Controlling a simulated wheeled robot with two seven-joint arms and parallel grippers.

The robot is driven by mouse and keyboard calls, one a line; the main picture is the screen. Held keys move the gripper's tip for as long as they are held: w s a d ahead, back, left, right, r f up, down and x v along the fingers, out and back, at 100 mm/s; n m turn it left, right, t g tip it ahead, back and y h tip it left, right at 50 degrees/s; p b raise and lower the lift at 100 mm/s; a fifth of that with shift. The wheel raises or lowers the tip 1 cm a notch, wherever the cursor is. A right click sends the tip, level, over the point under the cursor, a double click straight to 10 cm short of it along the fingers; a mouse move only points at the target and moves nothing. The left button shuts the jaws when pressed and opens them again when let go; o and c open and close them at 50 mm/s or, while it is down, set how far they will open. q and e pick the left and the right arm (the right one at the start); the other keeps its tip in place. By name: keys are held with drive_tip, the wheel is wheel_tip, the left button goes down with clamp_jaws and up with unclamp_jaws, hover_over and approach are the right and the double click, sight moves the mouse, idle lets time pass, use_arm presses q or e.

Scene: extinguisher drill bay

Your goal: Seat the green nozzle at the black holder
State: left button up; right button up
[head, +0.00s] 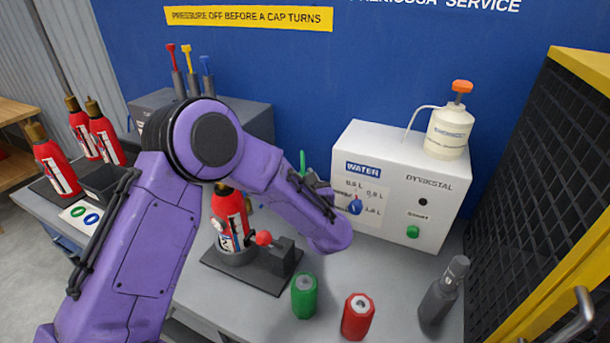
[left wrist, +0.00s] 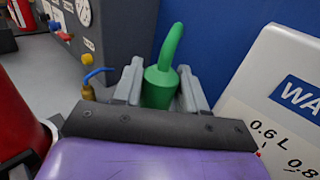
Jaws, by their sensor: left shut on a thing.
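The green nozzle (left wrist: 160,88) shows in the left wrist view, with a curved green spout on a wider round body. My left gripper (left wrist: 161,80) is shut on that body, one grey finger on each side. In the head view only bits of the nozzle (head: 303,163) show behind my purple wrist, left of the white water box, and the fingers are mostly hidden. A dark, near-black upright piece (head: 436,302) with a lighter grey top stands at the right of the bench, apart from the nozzle; I cannot tell whether it is the black holder. My right gripper is not in view.
A red extinguisher (head: 229,222) stands in a dark clamp base (head: 279,274). Green (head: 304,298) and red (head: 357,320) cylinders stand in front. The white water box (head: 386,220) carries a bottle (head: 447,133). A yellow-framed mesh cage (head: 560,150) bounds the right.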

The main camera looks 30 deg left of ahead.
use_arm(q)
drive_tip(key=shift+f+b, duration=1.6)
drive_tip(key=shift+f, duration=1.55)
drive_tip(key=shift+f+b, duration=1.2)
drive_tip(key=shift+f, duration=0.05)
drive_tip(key=o, duration=1.2)
drive_tip(key=shift+r, duration=0.25)
drive_tip(key=s+d+r+b, duration=0.5)
drive_tip(key=s+d+r, duration=0.1)
drive_tip(key=s+r, duration=0.6)
drive_tip(key=shift+s+d+r, duration=0.15)
drive_tip(key=shift+s+r, duration=0.1)
drive_tip(key=shift+r, duration=0.05)
